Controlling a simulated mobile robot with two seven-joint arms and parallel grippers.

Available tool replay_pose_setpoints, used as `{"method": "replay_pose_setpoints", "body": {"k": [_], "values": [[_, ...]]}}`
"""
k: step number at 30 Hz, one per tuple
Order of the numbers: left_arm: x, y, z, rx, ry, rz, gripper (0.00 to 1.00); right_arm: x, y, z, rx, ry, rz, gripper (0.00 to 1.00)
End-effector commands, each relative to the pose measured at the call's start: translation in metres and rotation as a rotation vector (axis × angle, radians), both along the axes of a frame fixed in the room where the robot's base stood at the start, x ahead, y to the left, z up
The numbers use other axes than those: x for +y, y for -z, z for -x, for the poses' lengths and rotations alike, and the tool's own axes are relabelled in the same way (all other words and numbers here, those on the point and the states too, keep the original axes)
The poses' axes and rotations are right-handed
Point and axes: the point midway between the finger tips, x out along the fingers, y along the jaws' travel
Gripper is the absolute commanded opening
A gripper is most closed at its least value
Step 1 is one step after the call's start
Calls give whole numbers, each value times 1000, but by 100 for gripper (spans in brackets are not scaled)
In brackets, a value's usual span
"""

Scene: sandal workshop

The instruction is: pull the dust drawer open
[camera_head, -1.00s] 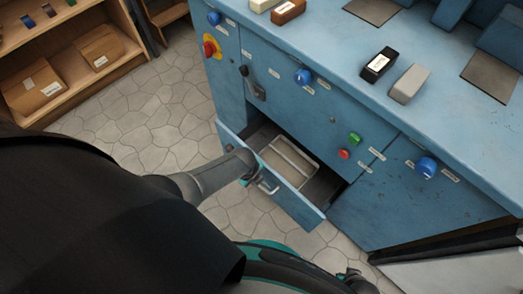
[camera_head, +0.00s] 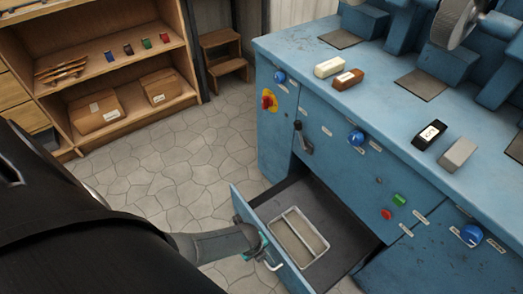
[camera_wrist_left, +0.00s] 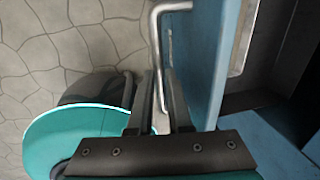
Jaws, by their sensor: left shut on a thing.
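The dust drawer (camera_head: 292,272) is a blue drawer low in the front of the blue machine bench, and it stands well out of its opening. A light grey tray (camera_head: 326,244) with a divider sits inside on the dark drawer floor. My left gripper (camera_head: 264,251) is at the drawer's front, shut on its metal bar handle (camera_head: 272,266). In the left wrist view the handle (camera_wrist_left: 156,45) runs down between the two dark fingers (camera_wrist_left: 164,98), beside the blue drawer front (camera_wrist_left: 207,60). My right gripper is not in view.
The bench (camera_head: 345,165) carries a red stop button (camera_head: 268,99), knobs, a lever and several blocks on top. A wooden shelf (camera_head: 120,60) with cardboard boxes and a step stool (camera_head: 224,52) stand behind. Stone floor (camera_head: 160,160) is clear left of the drawer.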

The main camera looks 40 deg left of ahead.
Motion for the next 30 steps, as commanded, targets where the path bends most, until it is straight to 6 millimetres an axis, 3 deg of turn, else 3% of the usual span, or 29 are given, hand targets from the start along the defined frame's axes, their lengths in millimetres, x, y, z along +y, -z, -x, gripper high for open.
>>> {"method": "replay_pose_setpoints", "body": {"k": [12, 13, 20, 30], "values": [[1, 1, 3, 6, 1, -2, 0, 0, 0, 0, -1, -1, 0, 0], [1, 1, 3, 5, 1, -2, 19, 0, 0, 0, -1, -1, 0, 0], [1, 1, 2, 3, 1, -1, 45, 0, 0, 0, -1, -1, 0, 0], [0, -3, 1, 0, 1, 0, 47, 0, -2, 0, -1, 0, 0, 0]]}}
